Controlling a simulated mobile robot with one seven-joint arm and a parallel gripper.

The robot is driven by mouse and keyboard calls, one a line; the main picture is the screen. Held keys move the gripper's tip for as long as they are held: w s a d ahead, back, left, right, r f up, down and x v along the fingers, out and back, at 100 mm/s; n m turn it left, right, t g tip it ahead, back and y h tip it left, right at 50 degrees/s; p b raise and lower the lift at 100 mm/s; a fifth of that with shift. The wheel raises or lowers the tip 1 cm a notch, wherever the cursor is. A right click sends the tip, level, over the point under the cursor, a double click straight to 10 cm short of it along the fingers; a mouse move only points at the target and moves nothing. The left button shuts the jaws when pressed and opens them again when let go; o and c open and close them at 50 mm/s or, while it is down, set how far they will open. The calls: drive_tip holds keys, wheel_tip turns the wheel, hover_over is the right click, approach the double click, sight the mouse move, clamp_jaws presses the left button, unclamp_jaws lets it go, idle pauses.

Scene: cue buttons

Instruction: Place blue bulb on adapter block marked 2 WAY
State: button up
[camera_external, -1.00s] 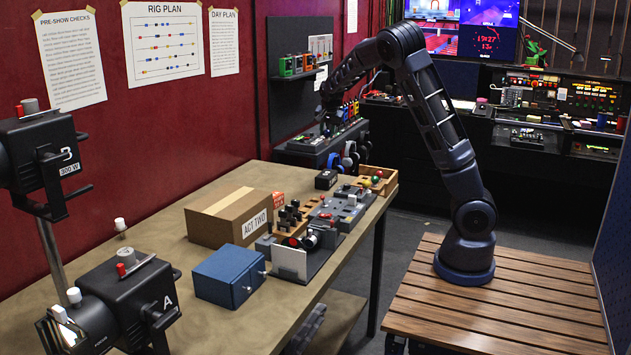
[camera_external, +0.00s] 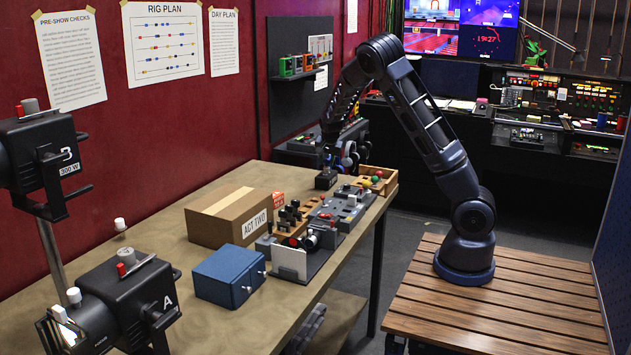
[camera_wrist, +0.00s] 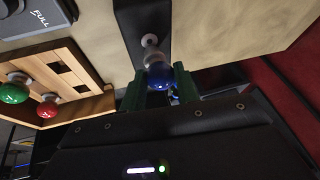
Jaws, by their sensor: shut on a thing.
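The blue bulb (camera_wrist: 160,76) sits between the green fingertips of my gripper (camera_wrist: 159,88) in the wrist view, and the jaws are shut on it. Its pale base points toward a dark block (camera_wrist: 133,24) just beyond it. I cannot tell whether the base touches the block or is slightly above it. In the external view my gripper (camera_external: 328,163) is low over the small dark block (camera_external: 326,180) at the far end of the table. The bulb cannot be made out there, and no 2 WAY marking is legible.
A wooden tray (camera_wrist: 84,108) holds a green bulb (camera_wrist: 14,93) and a red bulb (camera_wrist: 47,109) beside the block. A grey panel marked FULL (camera_wrist: 35,16) is close by. A cardboard box (camera_external: 226,218) and blue box (camera_external: 229,276) stand nearer. Bare tabletop lies beyond the block.

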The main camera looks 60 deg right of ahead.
drive_tip(key=shift+f, duration=0.1)
drive_tip(key=o, duration=1)
drive_tip(key=shift+c, duration=0.2)
